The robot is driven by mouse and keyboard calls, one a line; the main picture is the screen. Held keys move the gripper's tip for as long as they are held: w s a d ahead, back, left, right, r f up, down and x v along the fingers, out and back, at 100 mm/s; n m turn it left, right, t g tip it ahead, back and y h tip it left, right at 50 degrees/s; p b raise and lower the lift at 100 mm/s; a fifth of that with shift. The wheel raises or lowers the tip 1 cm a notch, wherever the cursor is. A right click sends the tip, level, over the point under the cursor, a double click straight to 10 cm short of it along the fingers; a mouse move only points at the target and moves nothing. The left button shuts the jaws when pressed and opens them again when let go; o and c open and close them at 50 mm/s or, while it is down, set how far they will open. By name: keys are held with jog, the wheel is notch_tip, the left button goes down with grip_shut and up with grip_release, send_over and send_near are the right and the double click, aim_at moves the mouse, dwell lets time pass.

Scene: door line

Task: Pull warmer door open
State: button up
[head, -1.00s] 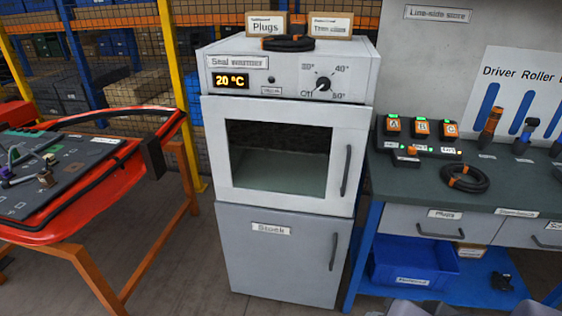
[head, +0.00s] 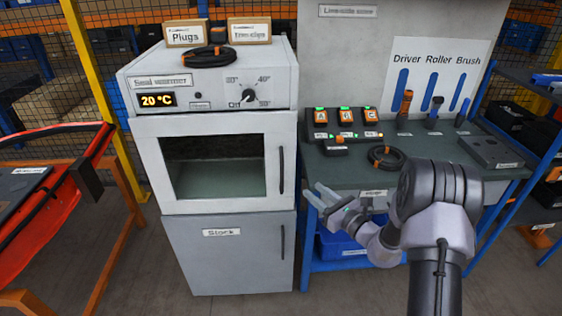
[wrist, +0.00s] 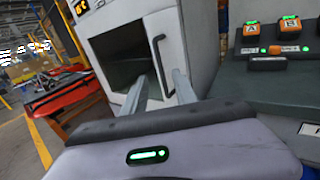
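The seal warmer (head: 210,110) is a white cabinet with a display reading 20 °C. Its windowed door (head: 213,165) is shut, and a dark vertical handle (head: 281,170) runs along the door's right side. My gripper (head: 314,194) is open and empty, in front and to the right of the handle, apart from it. In the wrist view the two fingers (wrist: 158,92) point toward the warmer door (wrist: 130,50), and the door handle (wrist: 160,63) shows between and beyond them.
A grey stock cupboard (head: 232,262) with its own handle is below the warmer. A workbench (head: 345,170) with chargers (head: 342,118) and a cable coil stands close on the right. A red-edged cart (head: 70,190) is at the left. Floor in front is clear.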

jog(key=b+x, duration=0.3)
jog(key=x, duration=1.3)
jog(key=shift+w+a, duration=0.15)
jog(key=shift+a, duration=0.2)
grip_shut()
dwell(0.3)
